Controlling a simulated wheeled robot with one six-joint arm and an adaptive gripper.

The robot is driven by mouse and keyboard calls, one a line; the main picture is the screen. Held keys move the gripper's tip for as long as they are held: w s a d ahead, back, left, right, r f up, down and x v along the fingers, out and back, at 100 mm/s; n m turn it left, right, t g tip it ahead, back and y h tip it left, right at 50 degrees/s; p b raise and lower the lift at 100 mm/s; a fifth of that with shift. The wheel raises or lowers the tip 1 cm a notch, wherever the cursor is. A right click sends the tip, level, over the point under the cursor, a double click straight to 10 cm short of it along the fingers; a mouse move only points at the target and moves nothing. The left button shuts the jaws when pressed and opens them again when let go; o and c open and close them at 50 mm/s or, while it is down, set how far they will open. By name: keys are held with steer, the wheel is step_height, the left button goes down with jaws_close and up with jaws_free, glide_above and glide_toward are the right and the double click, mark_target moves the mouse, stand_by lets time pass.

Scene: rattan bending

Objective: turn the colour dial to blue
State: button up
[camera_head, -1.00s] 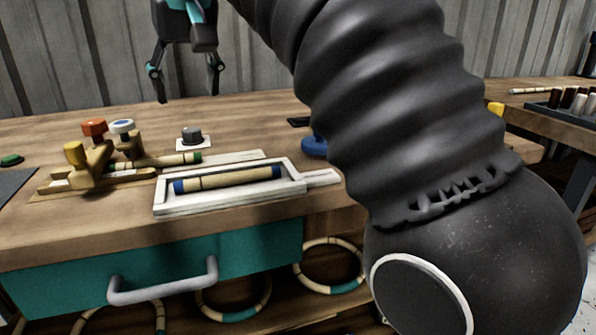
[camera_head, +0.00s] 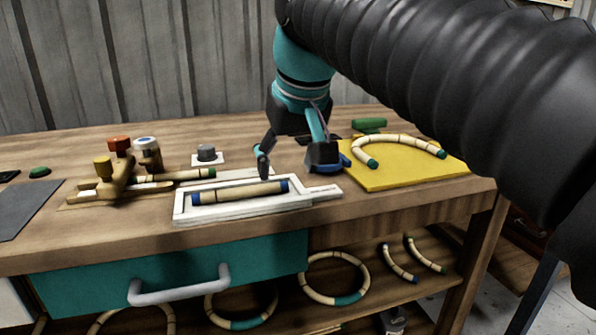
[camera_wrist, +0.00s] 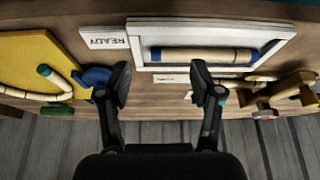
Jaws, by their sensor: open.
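A grey knob (camera_head: 206,152) stands on a small white plate left of my gripper (camera_head: 293,165). It looks like the dial, but I cannot read any colour mark on it. My gripper is open and empty, fingers pointing down over the table behind the white tray (camera_head: 330,192). A blue disc (camera_head: 345,160) is partly hidden by the right finger. In the wrist view, the gripper (camera_wrist: 161,85) has its fingers wide apart; the blue disc (camera_wrist: 93,77) shows beside the left finger, and the knob is not clearly visible.
A blue-ended rattan stick (camera_head: 240,191) lies in the tray. Left is a wooden jig (camera_head: 118,180) with red, white-blue and yellow knobs. Right is a yellow mat (camera_head: 400,172) with a bent rattan piece (camera_head: 400,138). A teal drawer (camera_head: 80,285) is below.

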steer(key=shift+s+d+f, duration=0.25)
steer(key=shift+d+f, duration=0.2)
steer(key=shift+d, duration=0.05)
steer(key=shift+s+d+f, duration=0.25)
steer(key=shift+d+f, duration=0.15)
steer(key=shift+d, duration=0.05)
